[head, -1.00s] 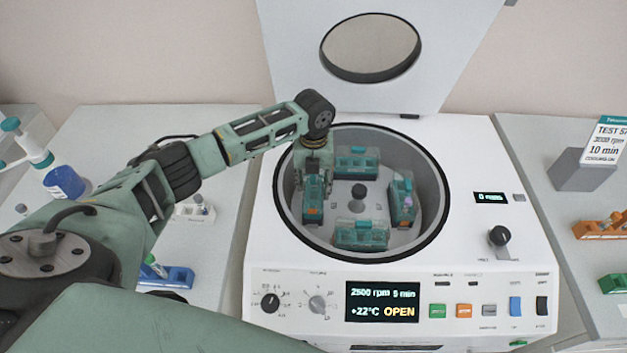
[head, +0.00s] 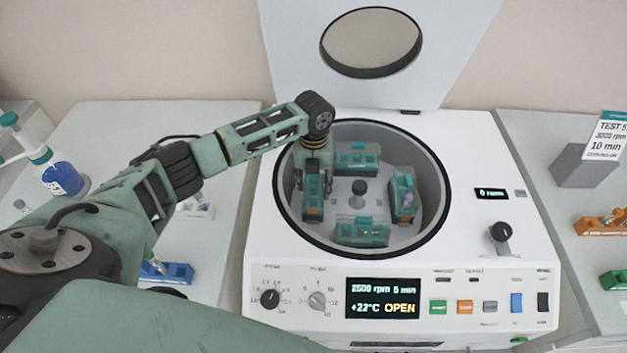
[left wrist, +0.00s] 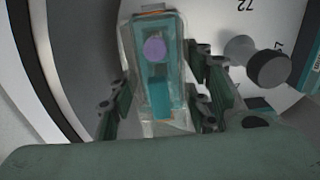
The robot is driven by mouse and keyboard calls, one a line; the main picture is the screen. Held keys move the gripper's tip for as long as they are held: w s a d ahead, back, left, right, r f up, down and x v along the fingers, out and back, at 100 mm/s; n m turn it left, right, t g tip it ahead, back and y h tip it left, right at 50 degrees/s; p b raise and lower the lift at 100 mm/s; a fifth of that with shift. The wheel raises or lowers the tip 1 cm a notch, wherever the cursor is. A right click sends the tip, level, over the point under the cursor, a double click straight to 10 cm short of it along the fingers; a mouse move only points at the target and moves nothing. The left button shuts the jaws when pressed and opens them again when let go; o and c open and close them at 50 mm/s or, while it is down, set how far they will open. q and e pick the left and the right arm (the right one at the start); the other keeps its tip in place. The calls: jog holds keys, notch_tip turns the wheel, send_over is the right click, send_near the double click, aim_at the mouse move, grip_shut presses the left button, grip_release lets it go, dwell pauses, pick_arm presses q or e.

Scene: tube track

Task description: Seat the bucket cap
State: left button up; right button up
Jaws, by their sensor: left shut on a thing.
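My left gripper (head: 313,172) reaches down into the open centrifuge bowl (head: 425,165) at the left bucket (head: 313,208). In the left wrist view its fingers (left wrist: 160,108) stand on both sides of a clear cap with a teal grip (left wrist: 160,97), shut on it. The cap lies over the teal bucket, in line with it. A purple round tube top (left wrist: 154,49) shows through the clear cap. Whether the cap's rim is fully down on the bucket cannot be told. My right gripper is not in view.
Three other teal buckets sit in the rotor: back (head: 357,158), right (head: 402,192) and front (head: 361,232). The rotor hub (head: 359,188) stands between them. The lid (head: 290,45) is up behind the bowl. The display (head: 382,298) reads OPEN.

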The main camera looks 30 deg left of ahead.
pick_arm(q)
jog(key=o, duration=1.2)
notch_tip(320, 180, up, 12)
jog(key=shift+r, duration=0.1)
jog(key=shift+c, duration=0.2)
dwell(0.4)
